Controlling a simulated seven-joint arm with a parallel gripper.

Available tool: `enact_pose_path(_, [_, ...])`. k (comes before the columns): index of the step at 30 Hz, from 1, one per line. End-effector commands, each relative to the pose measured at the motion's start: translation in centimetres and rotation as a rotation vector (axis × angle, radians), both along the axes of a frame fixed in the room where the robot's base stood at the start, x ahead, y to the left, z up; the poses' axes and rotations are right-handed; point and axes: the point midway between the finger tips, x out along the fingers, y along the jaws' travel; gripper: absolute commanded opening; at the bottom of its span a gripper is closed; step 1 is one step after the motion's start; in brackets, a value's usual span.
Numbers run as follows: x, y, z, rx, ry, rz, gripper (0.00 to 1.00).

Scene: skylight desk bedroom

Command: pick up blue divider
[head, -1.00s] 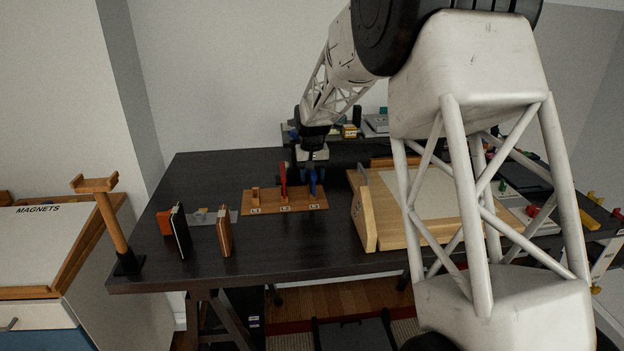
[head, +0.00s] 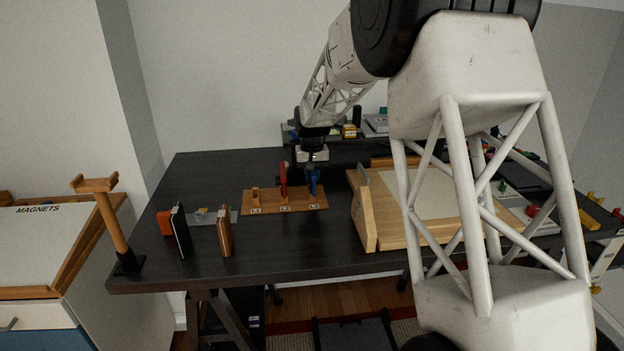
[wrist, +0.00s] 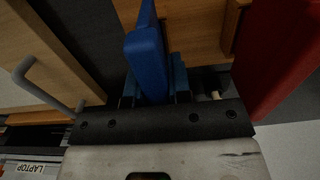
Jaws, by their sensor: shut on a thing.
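The blue divider (head: 313,182) stands upright at the L3 end of a wooden rack (head: 262,205) on the dark desk. My gripper (head: 312,168) comes down from above and is shut on the blue divider's upper part. In the wrist view the blue divider (wrist: 147,62) runs up from between my dark blue fingers (wrist: 153,85). A red divider (head: 283,180) stands beside it at L2, and it fills the right side of the wrist view (wrist: 280,55). The blue divider's lower end is hard to see, so I cannot tell whether it still touches the rack.
A light wooden board with a handle (head: 400,205) stands close to the right of the rack. A black upright item (head: 180,231) and a brown one (head: 224,232) stand at the front left, near a wooden post (head: 112,225). Bare desk lies in front of the rack.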

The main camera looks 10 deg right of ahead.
Motion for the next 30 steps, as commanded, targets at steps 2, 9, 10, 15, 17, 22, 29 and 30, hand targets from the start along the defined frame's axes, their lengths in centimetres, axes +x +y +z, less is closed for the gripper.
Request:
enact_pose_path(2, [0.0,0.0,0.0,0.0,0.0,0.0,0.0])
enact_pose_path(9, [0.0,0.0,0.1,0.0,0.0,0.0,0.0])
enact_pose_path(10, [0.0,0.0,0.2,0.0,0.0,0.0,0.0])
enact_pose_path(15, [0.0,0.0,1.0,0.0,-0.002,0.0,0.0])
enact_pose_path(17, [0.0,0.0,1.5,0.0,-0.003,0.0,0.0])
enact_pose_path(22, [0.0,0.0,3.5,0.0,-0.003,0.0,0.0])
enact_pose_path(29, [-2.0,-0.1,4.3,0.0,-0.001,0.0,0.0])
enact_pose_path(30, [-2.5,-0.2,4.3,0.0,-0.001,0.0,0.0])
